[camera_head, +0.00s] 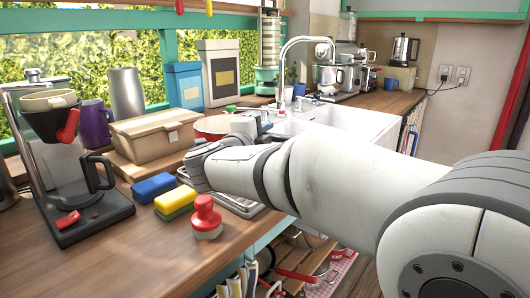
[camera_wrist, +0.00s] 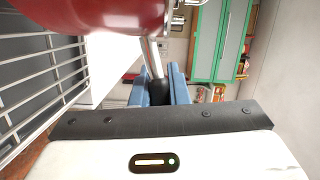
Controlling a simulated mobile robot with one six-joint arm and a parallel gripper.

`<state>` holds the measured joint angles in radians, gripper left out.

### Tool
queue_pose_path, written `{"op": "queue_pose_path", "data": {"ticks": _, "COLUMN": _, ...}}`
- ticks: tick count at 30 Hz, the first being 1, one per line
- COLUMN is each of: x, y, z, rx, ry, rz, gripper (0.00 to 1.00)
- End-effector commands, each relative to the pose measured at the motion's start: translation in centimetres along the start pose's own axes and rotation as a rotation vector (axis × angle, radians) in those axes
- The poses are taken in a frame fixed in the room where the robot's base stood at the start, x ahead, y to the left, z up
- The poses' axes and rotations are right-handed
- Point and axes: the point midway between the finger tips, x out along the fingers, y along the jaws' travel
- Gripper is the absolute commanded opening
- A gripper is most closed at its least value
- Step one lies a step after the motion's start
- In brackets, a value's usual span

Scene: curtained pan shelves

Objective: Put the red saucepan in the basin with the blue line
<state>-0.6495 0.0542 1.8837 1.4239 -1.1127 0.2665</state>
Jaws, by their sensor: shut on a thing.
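The red saucepan (camera_wrist: 95,15) fills the top left of the wrist view, cut off by the edge. Its metal and black handle (camera_wrist: 158,92) runs down between the blue fingers of my gripper (camera_wrist: 160,80). My gripper is shut on this handle. A white double sink basin (camera_head: 372,124) stands beyond my arm. No blue line can be made out on it, and my arm hides part of it.
A metal rack (camera_wrist: 35,90) is close at left in the wrist view. A curved tap (camera_head: 283,70) rises behind the sink. A coffee maker (camera_head: 85,215), a box (camera_head: 150,140), sponges (camera_head: 175,200) and a red-knobbed brush (camera_head: 206,215) crowd the counter. Pans lie on a shelf (camera_head: 310,252) below.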

Motion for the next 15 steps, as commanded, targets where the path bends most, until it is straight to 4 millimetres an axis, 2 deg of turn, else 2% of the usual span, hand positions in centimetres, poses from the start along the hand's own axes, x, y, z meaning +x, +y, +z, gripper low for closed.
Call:
{"op": "queue_pose_path", "data": {"ticks": 3, "x": 0.1, "y": 2.1, "z": 0.3, "rx": -0.002, "ry": -0.001, "rz": -0.001, "gripper": 0.0}}
{"op": "queue_pose_path", "data": {"ticks": 6, "x": 0.1, "y": 3.0, "z": 0.4, "rx": 0.0, "ry": -0.001, "rz": -0.001, "gripper": 0.0}}
{"op": "queue_pose_path", "data": {"ticks": 15, "x": 0.1, "y": 3.3, "z": 0.5, "rx": 0.002, "ry": -0.001, "rz": -0.003, "gripper": 0.0}}
